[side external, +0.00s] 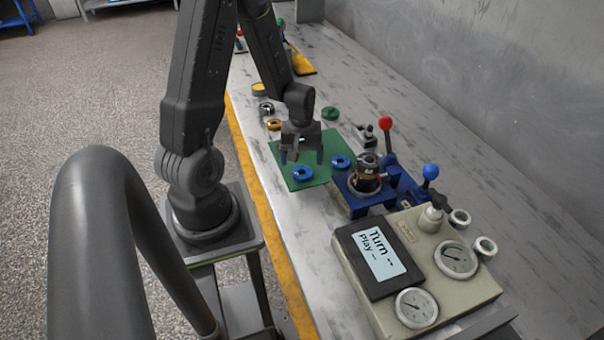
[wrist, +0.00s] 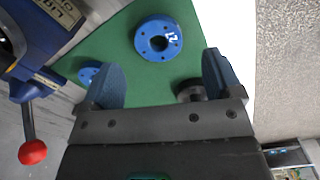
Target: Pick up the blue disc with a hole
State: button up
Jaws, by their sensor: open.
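A blue disc with a centre hole (side external: 302,174) lies flat on a green mat (side external: 283,157). In the wrist view this disc (wrist: 158,39) has small holes and a white mark, and sits beyond the fingertips, roughly midway between them. A second blue round part (side external: 340,162) lies at the mat's right side; in the wrist view it (wrist: 88,74) is partly hidden by the left finger. My gripper (side external: 302,157) is open and empty above the mat, fingers pointing down. Its fingers (wrist: 165,80) stand apart, with no disc between them.
A blue fixture holding a motor (side external: 367,173), with red-knobbed (side external: 386,123) and blue-knobbed levers (side external: 431,171), stands right of the mat. A gauge box with a display (side external: 380,255) is nearer the camera. Several small rings lie beyond the mat. A wall bounds the table's far side.

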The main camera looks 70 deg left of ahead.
aim_at(302, 174)
jog(key=shift+w+a+f, duration=0.1)
jog(key=shift+a+f, duration=0.05)
jog(key=shift+f, duration=1)
jog(key=shift+w+a+f, duration=0.1)
jog(key=shift+f, duration=1)
jog(key=shift+c, duration=0.4)
jog(key=c, duration=1)
